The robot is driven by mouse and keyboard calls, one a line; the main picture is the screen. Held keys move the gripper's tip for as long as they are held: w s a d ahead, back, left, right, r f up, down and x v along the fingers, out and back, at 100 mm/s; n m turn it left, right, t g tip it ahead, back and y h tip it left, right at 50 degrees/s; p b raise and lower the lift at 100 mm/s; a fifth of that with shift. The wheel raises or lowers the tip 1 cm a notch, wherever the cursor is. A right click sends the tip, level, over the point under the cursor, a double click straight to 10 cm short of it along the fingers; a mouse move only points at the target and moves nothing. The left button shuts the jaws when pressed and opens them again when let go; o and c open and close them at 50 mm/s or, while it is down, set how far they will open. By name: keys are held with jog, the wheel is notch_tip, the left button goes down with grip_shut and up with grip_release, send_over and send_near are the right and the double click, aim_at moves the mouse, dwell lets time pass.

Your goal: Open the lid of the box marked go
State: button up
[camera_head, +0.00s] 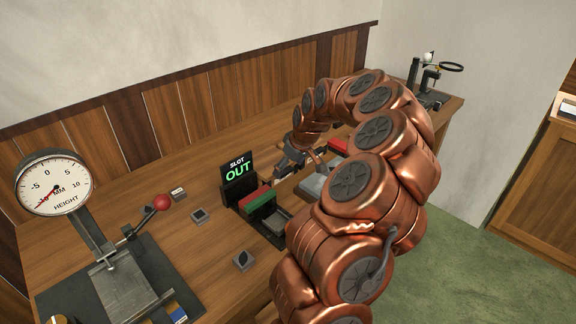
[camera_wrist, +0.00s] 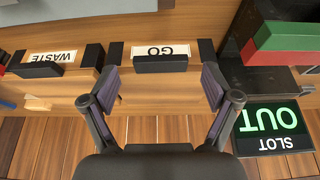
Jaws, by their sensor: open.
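The white GO label (camera_wrist: 160,50) shows upside down in the wrist view, between two dark end pieces, with a black bar-like part (camera_wrist: 160,64) at its edge. My gripper (camera_wrist: 160,84) is open, with one finger on each side of this black part and nothing between them. I cannot tell whether the fingers touch the dark end pieces. In the head view my gripper (camera_head: 291,161) is low over the bench, right of the SLOT OUT sign (camera_head: 238,172). The GO label cannot be made out there, and my arm hides part of that area.
A box labelled WASTE (camera_wrist: 52,57) stands beside the GO one. A green and red block (camera_head: 258,200) sits by the sign. A height gauge (camera_head: 53,183) and red-knobbed lever (camera_head: 161,202) stand left.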

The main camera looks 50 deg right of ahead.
jog(key=shift+w+f, duration=0.15)
jog(key=shift+f, duration=0.2)
grip_shut()
dwell(0.6)
